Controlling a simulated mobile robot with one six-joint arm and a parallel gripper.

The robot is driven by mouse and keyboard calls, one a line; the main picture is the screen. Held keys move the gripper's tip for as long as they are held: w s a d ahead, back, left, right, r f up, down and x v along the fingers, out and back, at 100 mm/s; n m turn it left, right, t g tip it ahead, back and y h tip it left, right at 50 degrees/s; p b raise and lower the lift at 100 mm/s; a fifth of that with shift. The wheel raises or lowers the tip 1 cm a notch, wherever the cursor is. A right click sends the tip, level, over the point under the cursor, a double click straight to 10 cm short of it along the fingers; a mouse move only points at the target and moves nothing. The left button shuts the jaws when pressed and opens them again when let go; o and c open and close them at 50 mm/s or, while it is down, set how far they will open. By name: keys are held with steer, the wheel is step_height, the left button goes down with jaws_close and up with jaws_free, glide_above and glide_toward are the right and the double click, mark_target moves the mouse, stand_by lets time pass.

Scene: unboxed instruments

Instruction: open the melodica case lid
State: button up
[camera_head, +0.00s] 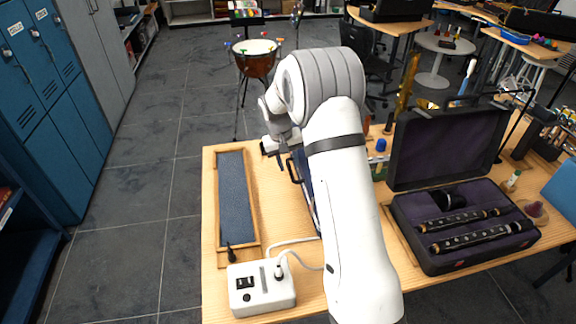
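A dark blue case (306,188) with a black handle on its left side lies on the wooden table, mostly hidden behind my white arm. It may be the melodica case, but its lid and the rest of its shape cannot be made out. My gripper (274,149) is at the far end of the arm, near the case's far left end and close to the table's far edge. Its fingers are small and partly hidden, so I cannot tell whether they are open or touch the case.
An open black case (447,258) with dark woodwind pieces stands on the right, its lid upright. A long blue-topped wooden tray (236,185) lies on the left. A white power box (261,288) with a cable sits at the front. Blue lockers (40,70) stand far left.

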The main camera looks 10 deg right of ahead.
steer(key=shift+d+f, duration=0.2)
steer(key=shift+f, duration=0.8)
jaws_close()
